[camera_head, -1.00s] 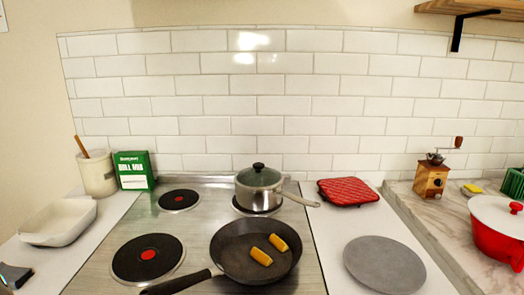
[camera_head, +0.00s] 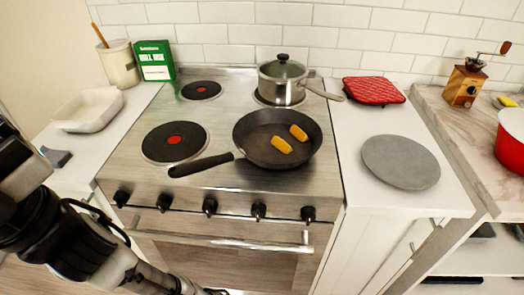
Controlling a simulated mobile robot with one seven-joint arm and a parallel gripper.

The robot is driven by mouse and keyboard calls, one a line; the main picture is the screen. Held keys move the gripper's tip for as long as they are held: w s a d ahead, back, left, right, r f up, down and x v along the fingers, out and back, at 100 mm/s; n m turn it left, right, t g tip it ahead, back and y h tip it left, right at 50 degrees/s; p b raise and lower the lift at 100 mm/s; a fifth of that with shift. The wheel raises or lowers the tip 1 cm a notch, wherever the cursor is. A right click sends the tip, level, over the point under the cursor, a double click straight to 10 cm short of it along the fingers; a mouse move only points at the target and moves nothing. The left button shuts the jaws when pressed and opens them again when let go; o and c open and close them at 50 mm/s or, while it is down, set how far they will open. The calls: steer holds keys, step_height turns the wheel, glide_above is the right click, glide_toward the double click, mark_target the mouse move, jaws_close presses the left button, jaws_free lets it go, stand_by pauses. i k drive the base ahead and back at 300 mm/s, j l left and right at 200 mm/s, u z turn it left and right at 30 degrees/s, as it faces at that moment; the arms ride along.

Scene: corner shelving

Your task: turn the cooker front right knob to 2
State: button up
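The steel cooker (camera_head: 130,182) fills the middle of the view. Its front panel carries a row of several black knobs; the rightmost knob (camera_head: 308,213) is at the panel's right end, with another knob (camera_head: 258,210) to its left. No label tells which one is the front right knob, and their settings are too small to read. My arm reaches in from the left edge, low in front of the cooker. The dark end of my gripper (camera_head: 208,291) only just shows at the bottom edge, below and left of the rightmost knob. Its fingers are not clearly visible.
A black pan (camera_head: 250,152) with two yellow pieces sits on the front right burner, its handle pointing left. A lidded pot (camera_head: 268,85) stands behind it. The oven handle bar (camera_head: 215,241) sticks out below the knobs. A grey round plate (camera_head: 390,172) lies on the right counter.

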mark_target(258, 210)
steer(key=k+j, duration=0.1)
steer(key=k, duration=0.35)
steer(key=k+j, duration=0.15)
steer(key=k, duration=0.25)
